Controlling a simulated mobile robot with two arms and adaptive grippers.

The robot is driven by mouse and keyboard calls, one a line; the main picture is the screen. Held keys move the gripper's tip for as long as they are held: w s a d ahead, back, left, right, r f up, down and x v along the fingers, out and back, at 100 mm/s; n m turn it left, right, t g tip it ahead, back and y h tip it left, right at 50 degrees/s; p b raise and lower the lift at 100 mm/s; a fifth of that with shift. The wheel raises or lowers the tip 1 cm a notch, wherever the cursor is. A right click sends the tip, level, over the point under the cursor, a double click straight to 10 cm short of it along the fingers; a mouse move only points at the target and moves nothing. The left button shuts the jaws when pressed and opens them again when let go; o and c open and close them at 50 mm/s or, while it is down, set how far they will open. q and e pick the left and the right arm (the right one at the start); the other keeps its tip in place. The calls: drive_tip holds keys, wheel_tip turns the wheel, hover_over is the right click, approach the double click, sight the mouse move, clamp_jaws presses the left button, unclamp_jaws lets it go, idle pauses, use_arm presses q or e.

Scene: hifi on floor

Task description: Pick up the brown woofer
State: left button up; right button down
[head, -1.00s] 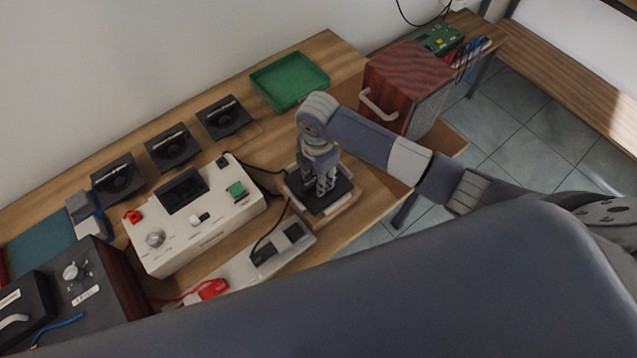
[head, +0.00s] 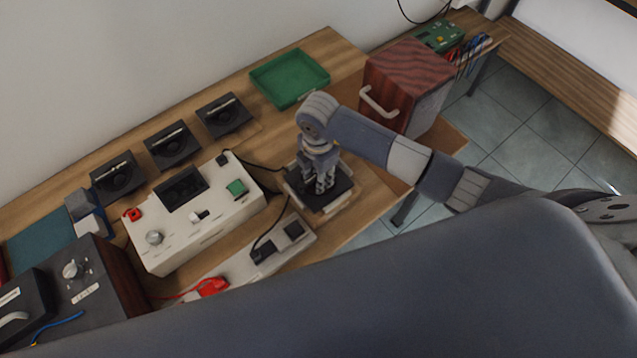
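A brown wood-grain box (head: 415,62) with a pale handle on one side and a grey front stands at the right end of the table; it looks like the brown woofer. My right gripper (head: 324,190) points down over a black square pad (head: 336,197) on a pale board, left of and nearer than the brown box, apart from it. Its fingers are small and partly overlap, so I cannot tell whether they are open or shut. My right forearm passes in front of the box's lower edge. My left gripper is not in view.
A green tray (head: 290,78) lies left of the brown box. Several black units line the wall side. A white control box (head: 196,218) and a dark wood-sided box (head: 85,285) stand to the left.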

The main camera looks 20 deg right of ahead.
drive_tip(key=shift+r, duration=0.4)
wheel_tip(320, 180, up, 10)
drive_tip(key=shift+w+b, duration=0.1)
drive_tip(key=shift+b, duration=0.65)
drive_tip(key=shift+r, duration=0.3)
